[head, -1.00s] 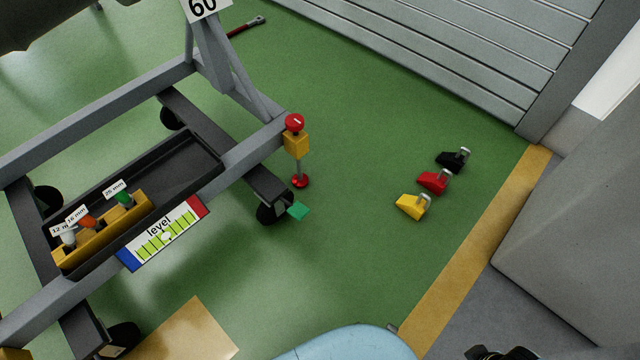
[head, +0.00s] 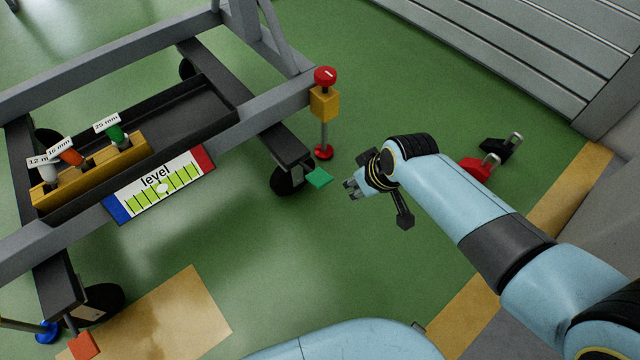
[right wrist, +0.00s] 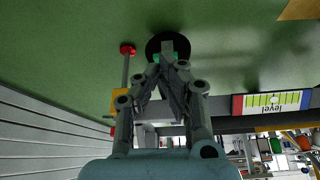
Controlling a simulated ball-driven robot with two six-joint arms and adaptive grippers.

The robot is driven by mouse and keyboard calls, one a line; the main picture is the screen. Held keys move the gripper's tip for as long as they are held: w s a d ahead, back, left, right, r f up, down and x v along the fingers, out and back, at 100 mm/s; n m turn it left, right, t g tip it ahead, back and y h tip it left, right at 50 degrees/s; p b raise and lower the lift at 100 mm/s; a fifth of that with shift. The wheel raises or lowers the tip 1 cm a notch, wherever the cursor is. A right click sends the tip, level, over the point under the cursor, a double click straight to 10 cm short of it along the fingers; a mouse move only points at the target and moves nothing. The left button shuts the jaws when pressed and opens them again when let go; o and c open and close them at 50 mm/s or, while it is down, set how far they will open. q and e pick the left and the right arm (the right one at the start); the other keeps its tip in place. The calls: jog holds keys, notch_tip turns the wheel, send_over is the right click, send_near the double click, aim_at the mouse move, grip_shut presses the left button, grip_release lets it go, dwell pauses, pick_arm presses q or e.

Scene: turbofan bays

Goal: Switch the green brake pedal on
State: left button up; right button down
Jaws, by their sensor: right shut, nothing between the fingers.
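The green brake pedal (head: 319,178) is a small flat plate beside a black caster wheel (head: 287,181) at the near right corner of the grey stand. My right gripper (head: 351,188) is shut and empty, just right of the pedal in the head view, with a visible gap there. In the right wrist view my right gripper (right wrist: 168,50) points at the caster wheel. A bit of the green pedal (right wrist: 157,58) shows beside the fingers, which hide most of it. Whether they touch it cannot be told. My left gripper is not in view.
A red-topped yellow post (head: 324,101) stands close behind the pedal. The grey stand carries a level plate (head: 160,184) and a tray. An orange pedal (head: 83,346) is at the lower left. Red (head: 478,168) and black (head: 500,146) chocks lie to the right. Green floor is clear between.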

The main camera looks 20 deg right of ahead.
aim_at(315, 171)
pick_arm(q)
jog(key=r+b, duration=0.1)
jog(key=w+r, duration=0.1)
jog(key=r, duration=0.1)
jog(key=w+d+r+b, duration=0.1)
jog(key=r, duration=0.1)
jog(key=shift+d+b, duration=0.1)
jog(key=shift+b, duration=0.25)
pick_arm(e)
jog(key=w+a+r+n+t+y, duration=0.1)
jog(key=w+r, duration=0.3)
jog(key=w, duration=0.4)
jog(key=shift+a+r, duration=0.4)
jog(key=shift+a, duration=0.35)
jog(key=shift+w+f, duration=0.1)
